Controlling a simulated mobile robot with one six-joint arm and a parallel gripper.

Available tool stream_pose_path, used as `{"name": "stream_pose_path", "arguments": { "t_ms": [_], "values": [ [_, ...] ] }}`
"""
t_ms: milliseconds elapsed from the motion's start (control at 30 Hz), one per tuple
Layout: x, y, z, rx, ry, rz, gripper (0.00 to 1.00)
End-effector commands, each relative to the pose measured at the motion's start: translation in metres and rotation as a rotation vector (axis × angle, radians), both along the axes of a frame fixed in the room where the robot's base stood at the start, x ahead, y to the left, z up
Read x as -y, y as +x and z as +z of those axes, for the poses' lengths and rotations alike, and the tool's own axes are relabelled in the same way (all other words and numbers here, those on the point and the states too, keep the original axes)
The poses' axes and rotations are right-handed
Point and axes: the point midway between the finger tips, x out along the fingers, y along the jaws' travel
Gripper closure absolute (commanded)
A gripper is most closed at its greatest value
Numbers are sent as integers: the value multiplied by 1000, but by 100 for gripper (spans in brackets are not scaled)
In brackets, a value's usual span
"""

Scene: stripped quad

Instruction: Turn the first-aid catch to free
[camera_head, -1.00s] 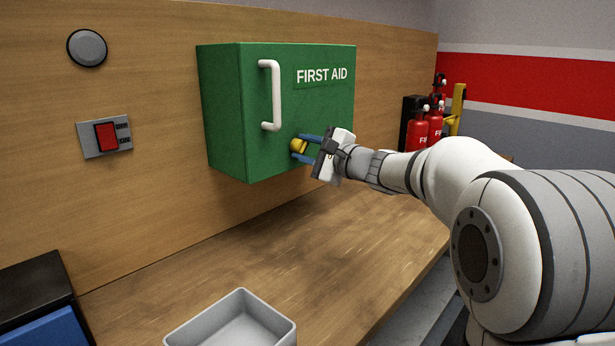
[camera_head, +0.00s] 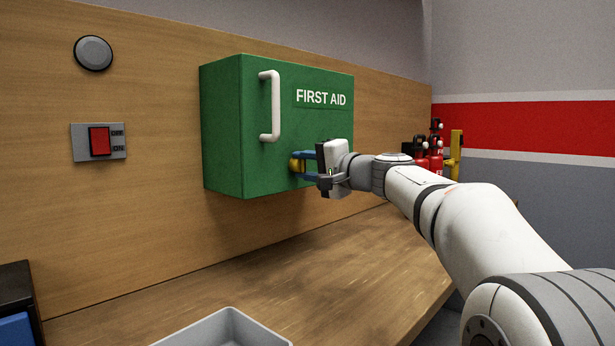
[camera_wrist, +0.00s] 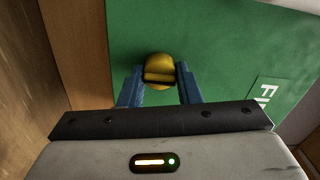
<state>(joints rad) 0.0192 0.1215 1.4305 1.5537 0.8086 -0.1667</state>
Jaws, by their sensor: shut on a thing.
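The green first-aid cabinet (camera_head: 225,125) hangs on the wooden wall panel, its door closed, with a white handle (camera_head: 276,105) on the door's left side. The yellow catch (camera_head: 295,165) sits low on the door, below the handle. My gripper (camera_head: 302,165) is at the catch, its blue fingers on either side of it and shut on it. In the wrist view the round yellow catch (camera_wrist: 158,68) shows between the two fingertips (camera_wrist: 160,72), with a raised grip bar across it. Part of the catch is hidden by the fingers in the head view.
A grey tray (camera_head: 225,330) stands on the wooden bench (camera_head: 330,280) below. A red switch (camera_head: 99,141) and a round grey button (camera_head: 93,53) are on the wall at left. Red fire extinguishers (camera_head: 435,160) stand beyond my arm.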

Motion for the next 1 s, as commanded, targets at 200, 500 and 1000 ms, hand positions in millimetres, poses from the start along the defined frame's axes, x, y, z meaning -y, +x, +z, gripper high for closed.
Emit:
{"name": "stream_pose_path", "arguments": {
  "t_ms": [200, 500, 1000],
  "values": [
    [-1, 0, -1, 13, -16, 2, 92],
    [-1, 0, -1, 12, -16, 3, 92],
    [0, 0, 0, 13, -14, 1, 48]
  ]
}}
